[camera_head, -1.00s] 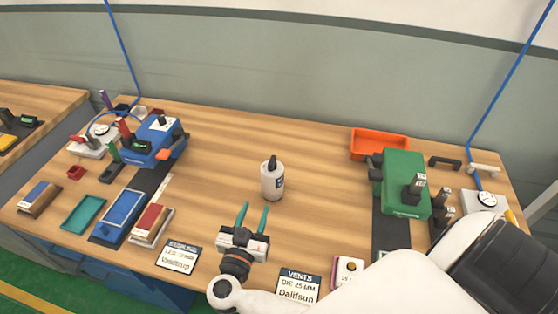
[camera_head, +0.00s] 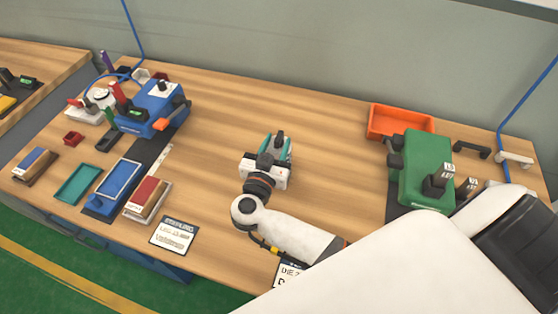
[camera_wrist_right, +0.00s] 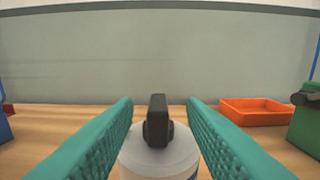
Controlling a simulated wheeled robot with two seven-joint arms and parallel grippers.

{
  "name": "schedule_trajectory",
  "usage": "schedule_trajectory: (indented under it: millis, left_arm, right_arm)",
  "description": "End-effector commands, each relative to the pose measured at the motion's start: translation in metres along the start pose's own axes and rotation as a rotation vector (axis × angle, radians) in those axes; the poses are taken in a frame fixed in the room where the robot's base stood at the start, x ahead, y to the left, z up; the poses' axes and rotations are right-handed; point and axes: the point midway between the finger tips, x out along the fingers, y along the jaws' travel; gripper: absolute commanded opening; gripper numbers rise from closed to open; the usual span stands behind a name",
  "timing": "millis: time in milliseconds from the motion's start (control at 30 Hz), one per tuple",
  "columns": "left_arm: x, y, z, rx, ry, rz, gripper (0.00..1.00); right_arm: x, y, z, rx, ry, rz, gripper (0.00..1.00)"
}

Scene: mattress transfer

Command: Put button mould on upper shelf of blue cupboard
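My right gripper (camera_head: 279,142) is over the middle of the bench, its two teal fingers apart on either side of a white bottle. The bottle (camera_wrist_right: 158,160) with its black nozzle stands between the fingers in the right wrist view; I cannot tell whether they touch it. In the head view the gripper mostly hides the bottle, with its black top (camera_head: 280,137) showing. I cannot pick out the button mould for certain. A blue cabinet-like front (camera_head: 150,258) shows under the bench at left; no shelf is visible. My left gripper is not in view.
A blue machine (camera_head: 152,112) stands at back left and a green machine (camera_head: 425,165) at right. An orange tray (camera_head: 400,122) lies at the back, also in the wrist view (camera_wrist_right: 258,112). A teal tray (camera_head: 78,184) is at front left. Bench space behind the gripper is clear.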

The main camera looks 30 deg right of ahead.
Motion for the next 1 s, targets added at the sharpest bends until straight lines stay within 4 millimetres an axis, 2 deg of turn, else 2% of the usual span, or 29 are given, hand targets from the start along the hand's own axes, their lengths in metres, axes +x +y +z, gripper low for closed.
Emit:
schedule_trajectory:
  millis: [33,100,233,400,600,633,867,1000]
  left_arm:
    - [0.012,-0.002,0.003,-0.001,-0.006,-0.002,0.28]
    - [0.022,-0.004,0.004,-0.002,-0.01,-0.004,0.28]
    - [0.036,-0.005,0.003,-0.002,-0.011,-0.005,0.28]
    - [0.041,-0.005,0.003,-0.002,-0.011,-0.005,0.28]
    - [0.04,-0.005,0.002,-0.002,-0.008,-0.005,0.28]
    - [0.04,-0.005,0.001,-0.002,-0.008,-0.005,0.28]
    - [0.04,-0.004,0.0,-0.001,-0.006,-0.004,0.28]
    - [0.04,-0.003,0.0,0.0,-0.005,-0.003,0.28]
  right_arm:
    - [0.006,0.0,-0.005,0.003,-0.005,-0.001,0.38]
    - [0.016,0.001,-0.007,0.003,-0.006,0.0,0.38]
    - [0.033,0.001,-0.007,0.002,-0.005,-0.001,0.38]
    - [0.045,0.001,-0.003,0.001,-0.002,0.0,0.38]
    - [0.046,0.001,-0.002,0.0,-0.001,0.0,0.38]
    - [0.046,0.001,-0.002,0.0,-0.001,0.0,0.37]
    - [0.045,0.001,-0.002,0.0,-0.001,0.0,0.0]
    - [0.045,0.001,-0.002,0.0,-0.001,0.0,0.0]
